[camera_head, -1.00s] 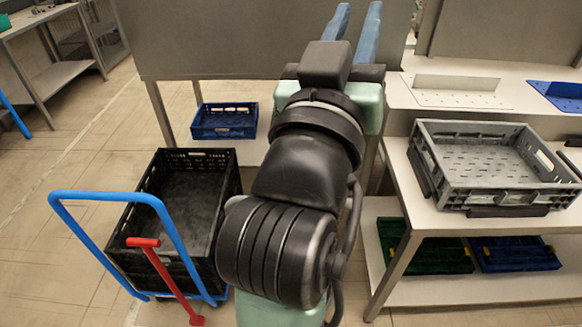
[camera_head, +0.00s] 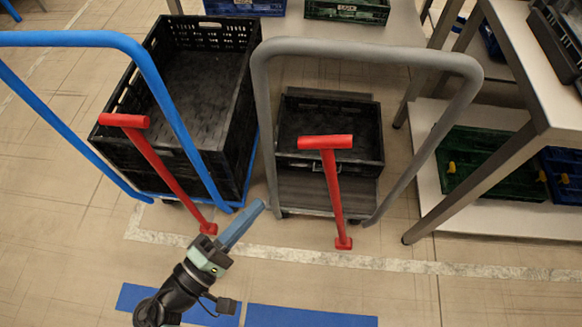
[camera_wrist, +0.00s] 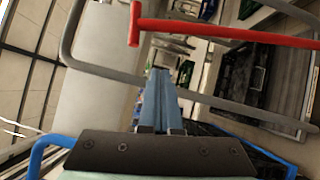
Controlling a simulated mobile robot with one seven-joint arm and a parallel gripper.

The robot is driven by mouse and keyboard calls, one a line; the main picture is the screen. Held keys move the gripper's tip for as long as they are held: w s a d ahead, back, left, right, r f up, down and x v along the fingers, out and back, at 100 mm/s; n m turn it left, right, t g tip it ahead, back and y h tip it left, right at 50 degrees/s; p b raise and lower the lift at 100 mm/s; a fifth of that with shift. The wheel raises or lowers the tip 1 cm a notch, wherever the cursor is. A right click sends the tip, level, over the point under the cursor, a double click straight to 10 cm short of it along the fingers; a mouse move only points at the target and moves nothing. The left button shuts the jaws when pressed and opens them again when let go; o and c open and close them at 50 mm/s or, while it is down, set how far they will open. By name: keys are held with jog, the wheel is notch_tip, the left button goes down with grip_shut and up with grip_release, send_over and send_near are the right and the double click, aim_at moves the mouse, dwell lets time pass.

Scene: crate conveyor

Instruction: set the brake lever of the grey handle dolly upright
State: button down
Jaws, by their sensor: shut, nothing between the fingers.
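The grey handle dolly has a grey tube handle (camera_head: 470,75) and stands in the middle of the head view. Its red brake lever (camera_head: 333,195) has a T-shaped grip at the top and a foot near the floor; it leans slightly left in this picture, and its true tilt is hard to judge. My gripper (camera_head: 262,206) is shut and empty, low and left of the lever, apart from it. In the wrist view, the shut fingers (camera_wrist: 160,72) show below a red lever (camera_wrist: 225,33) and near the grey handle (camera_wrist: 105,75).
A blue handle dolly (camera_head: 150,65) with its own red lever (camera_head: 165,175) and a black crate (camera_head: 245,125) stands close on the left. A small black crate (camera_head: 370,150) sits on the grey dolly. A table (camera_head: 470,180) stands at the right.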

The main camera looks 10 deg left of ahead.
jog(key=s+d+b+x, duration=0.1)
jog(key=d+x, duration=0.1)
jog(key=x, duration=1)
jog(key=shift+d+r, duration=0.15)
jog(key=shift+r, duration=0.15)
jog(key=shift+s, duration=0.1)
